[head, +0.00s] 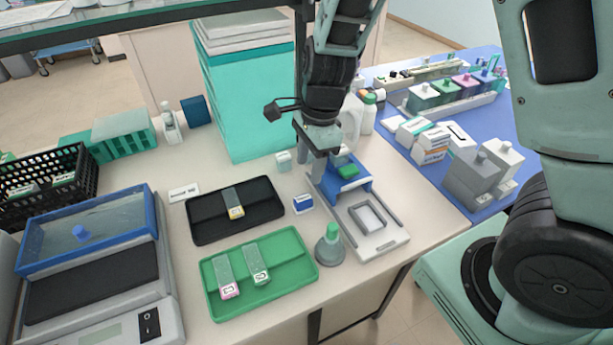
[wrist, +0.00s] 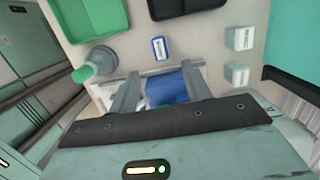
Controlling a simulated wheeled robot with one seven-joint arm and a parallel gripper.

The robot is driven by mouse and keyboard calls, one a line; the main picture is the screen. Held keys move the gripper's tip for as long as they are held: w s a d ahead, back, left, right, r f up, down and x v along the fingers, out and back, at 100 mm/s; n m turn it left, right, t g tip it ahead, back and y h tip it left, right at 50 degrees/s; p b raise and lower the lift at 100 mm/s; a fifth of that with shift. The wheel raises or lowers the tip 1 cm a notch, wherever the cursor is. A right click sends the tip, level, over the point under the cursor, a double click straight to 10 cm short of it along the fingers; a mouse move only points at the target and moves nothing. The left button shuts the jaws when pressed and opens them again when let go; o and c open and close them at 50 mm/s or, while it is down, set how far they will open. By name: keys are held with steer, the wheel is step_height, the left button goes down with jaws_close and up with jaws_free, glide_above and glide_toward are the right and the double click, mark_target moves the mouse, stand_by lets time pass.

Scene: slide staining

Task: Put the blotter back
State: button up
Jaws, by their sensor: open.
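A blue block-like piece (head: 350,187) with a green part (head: 347,171) on top stands at the back end of a pale grey tray (head: 392,238). I take this to be the blotter and its stand, but cannot tell where one ends and the other begins. My gripper (head: 328,168) points down just above and beside the blue piece, its jaws apart. In the wrist view my open gripper (wrist: 160,72) has the blue piece (wrist: 168,88) between and below its fingers. Nothing is clearly held, and contact is hidden.
A rectangular frame (head: 368,217) lies on the tray. A grey flask with green cap (head: 329,246) stands close to its left. A small blue-and-white box (head: 302,203), black tray (head: 215,222) and green slide tray (head: 290,275) lie left. Grey jars (head: 485,172) stand right.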

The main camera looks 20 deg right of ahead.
steer(key=s+a+r+n, duration=0.2)
steer(key=s+r+n, duration=0.1)
steer(key=s+n, duration=0.3)
steer(key=s+a+r+n, duration=0.3)
steer(key=s+n, duration=0.4)
steer(key=n, duration=0.4)
steer(key=s+a+r+n+h, duration=0.1)
steer(key=s+a+r+n, duration=0.2)
steer(key=s+n, duration=0.4)
steer(key=shift+r+n, duration=0.7)
steer(key=shift+n, duration=0.2)
